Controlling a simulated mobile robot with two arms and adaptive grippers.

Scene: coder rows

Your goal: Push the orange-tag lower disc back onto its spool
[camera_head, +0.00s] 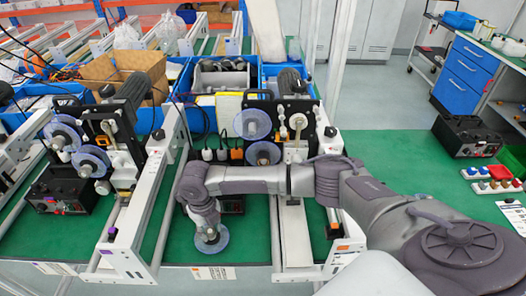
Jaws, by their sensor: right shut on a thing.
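My right gripper (207,231) points down over the green mat, low in front of the orange-tag machine. It is shut on a translucent pale blue disc (221,246), which lies roughly flat at its fingertips. I cannot tell whether the disc touches the mat. The orange tag (334,226) is on the front end of the right-hand machine. On that machine a translucent upper disc (252,124) sits on its spool. The lower spool (263,153) below it looks smaller and darker, partly above my forearm. My left gripper is not in view.
A purple-tag machine (112,233) with two discs stands to the left. White rails flank my gripper on both sides. Blue bins (221,78) and a cardboard box stand behind.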

